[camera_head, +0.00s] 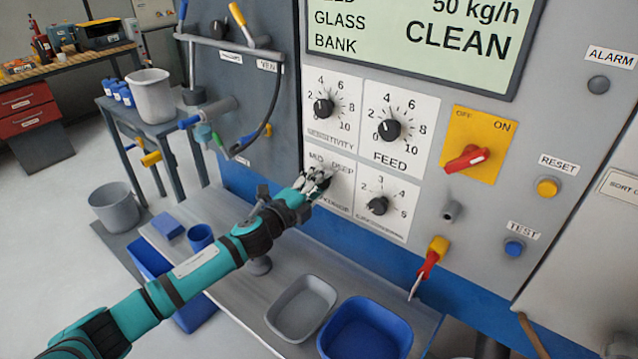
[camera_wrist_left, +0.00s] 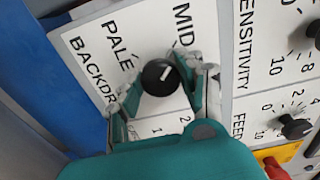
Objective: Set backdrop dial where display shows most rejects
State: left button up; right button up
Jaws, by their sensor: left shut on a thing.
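The backdrop dial (camera_wrist_left: 160,77) is a round black knob with a short white mark, on a white plate lettered PALE and MID in the left wrist view. The mark points up and right, towards the MID side. My left gripper (camera_head: 318,178) is shut on this dial, with a finger on each side of it in the left wrist view (camera_wrist_left: 163,88). My right gripper is not in view.
Close by are the sensitivity dial (camera_head: 323,108), the feed dial (camera_head: 389,130) and a lower numbered dial (camera_head: 378,205). A red switch (camera_head: 466,158) is on a yellow plate. Below the panel, a grey tray (camera_head: 302,308) and a blue tray (camera_head: 366,330) stand on a bench.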

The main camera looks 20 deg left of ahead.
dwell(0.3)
pick_arm(q)
jog(key=o, duration=1.2)
jog(key=v, duration=1.2)
